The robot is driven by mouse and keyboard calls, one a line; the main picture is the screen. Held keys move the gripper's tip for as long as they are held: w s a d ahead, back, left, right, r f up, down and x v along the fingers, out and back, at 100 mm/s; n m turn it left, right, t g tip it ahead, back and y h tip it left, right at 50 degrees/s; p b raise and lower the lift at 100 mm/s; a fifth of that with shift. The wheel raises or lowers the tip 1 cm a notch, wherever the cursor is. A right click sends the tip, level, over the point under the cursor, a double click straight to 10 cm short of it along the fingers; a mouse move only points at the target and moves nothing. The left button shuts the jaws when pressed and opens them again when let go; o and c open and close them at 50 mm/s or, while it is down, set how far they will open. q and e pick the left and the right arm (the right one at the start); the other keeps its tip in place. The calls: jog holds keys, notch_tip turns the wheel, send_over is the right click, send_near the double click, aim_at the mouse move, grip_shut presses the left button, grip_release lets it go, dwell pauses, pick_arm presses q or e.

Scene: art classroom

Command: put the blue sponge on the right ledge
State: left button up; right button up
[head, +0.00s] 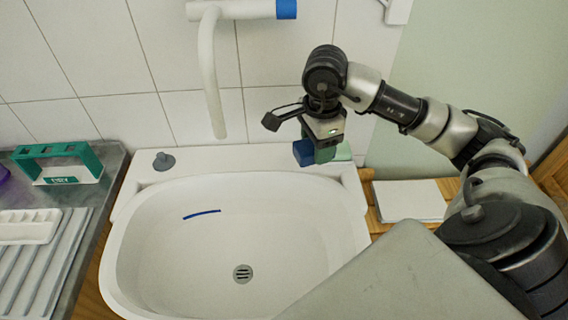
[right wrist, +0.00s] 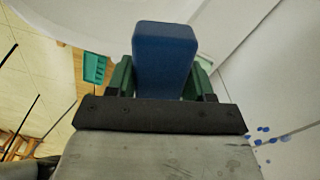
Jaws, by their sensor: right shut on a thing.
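My right gripper (head: 325,152) is shut on the blue sponge (head: 303,152) above the back right part of the white sink. In the right wrist view the blue sponge (right wrist: 164,55) stands out between the two green fingers. The sink's right ledge (head: 350,176) is at the back right corner of the basin, just below and right of the gripper. The gripper hides part of the back rim, and I cannot tell whether the sponge touches it. My left gripper is not in view.
A white faucet (head: 208,75) hangs over the basin (head: 235,225). A grey plug (head: 163,161) sits on the back left ledge. A pale green patch (head: 343,152) shows behind the gripper. A green rack (head: 60,163) and white tray (head: 28,226) are on the left counter. A white pad (head: 410,200) lies right.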

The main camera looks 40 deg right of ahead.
jog(key=d+m, duration=0.3)
jog(key=shift+w, duration=0.2)
jog(key=w+f, duration=0.2)
jog(key=w, duration=0.1)
jog(key=p, duration=0.1)
send_over(286, 157)
jog(key=shift+m, duration=0.3)
jog(key=f, duration=0.4)
jog(key=shift+s+f, duration=0.2)
jog(key=shift+s, duration=0.05)
jog(key=shift+w+f, duration=0.15)
notch_tip(286, 157, down, 4)
jog(key=shift+r+p, duration=0.1)
jog(key=shift+p, duration=0.2)
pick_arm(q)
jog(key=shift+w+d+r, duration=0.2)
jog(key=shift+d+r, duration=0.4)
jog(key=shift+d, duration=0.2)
